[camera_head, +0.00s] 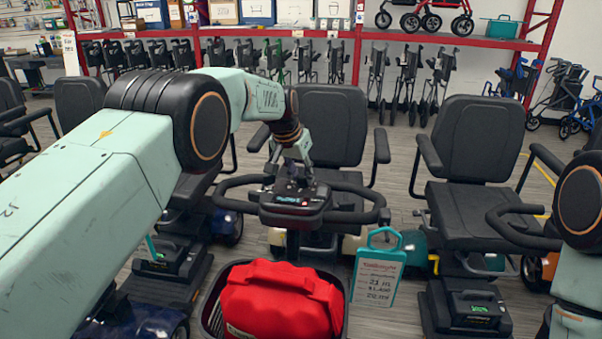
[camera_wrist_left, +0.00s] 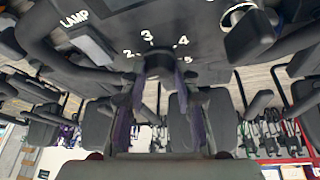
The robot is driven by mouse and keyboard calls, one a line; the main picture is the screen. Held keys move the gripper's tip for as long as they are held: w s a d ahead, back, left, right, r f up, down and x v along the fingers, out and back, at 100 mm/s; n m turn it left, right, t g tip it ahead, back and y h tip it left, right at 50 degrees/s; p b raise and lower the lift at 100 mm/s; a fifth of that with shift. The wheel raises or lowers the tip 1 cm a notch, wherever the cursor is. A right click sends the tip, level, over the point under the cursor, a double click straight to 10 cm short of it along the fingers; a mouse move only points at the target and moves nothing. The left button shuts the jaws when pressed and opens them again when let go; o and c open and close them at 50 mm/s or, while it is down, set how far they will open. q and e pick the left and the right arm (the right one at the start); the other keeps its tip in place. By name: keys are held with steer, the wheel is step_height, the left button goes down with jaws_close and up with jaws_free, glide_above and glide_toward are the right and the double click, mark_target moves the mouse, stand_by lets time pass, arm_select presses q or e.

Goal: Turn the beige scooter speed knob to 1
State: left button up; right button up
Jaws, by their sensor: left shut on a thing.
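The middle scooter, with beige body parts (camera_head: 350,244), has a dark control console (camera_head: 292,203) between its looped handlebars. My left gripper (camera_head: 296,178) reaches down onto this console from above. In the left wrist view, the dark speed knob (camera_wrist_left: 159,64) sits between the fingers of my left gripper (camera_wrist_left: 160,82), which is shut on it. The printed numbers 2, 3, 4 and 5 show around the knob. The 1 cannot be made out, and the knob's pointer direction is not clear. My right gripper is out of view; only part of the right arm shows.
A LAMP switch (camera_wrist_left: 92,44) and a key switch (camera_wrist_left: 240,16) flank the knob. A red bag (camera_head: 280,302) fills the front basket (camera_head: 212,312). A price sign (camera_head: 378,268) stands beside it. Other scooters (camera_head: 476,145) stand close on both sides.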

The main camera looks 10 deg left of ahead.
arm_select(q)
jaws_close()
steer(key=shift+d+r+n+y+p, duration=0.15)
steer(key=shift+n+y+p, duration=0.35)
steer(key=shift+n+p, duration=0.45)
steer(key=shift+n+y+p, duration=0.3)
steer(key=shift+n+p, duration=0.1)
steer(key=shift+n, duration=0.15)
steer(key=shift+n+y, duration=0.4)
steer(key=shift+n, duration=0.3)
steer(key=o, duration=0.8)
jaws_free()
steer(key=shift+w+f, duration=0.1)
steer(key=shift+f, duration=0.15)
steer(key=shift+r, duration=0.15)
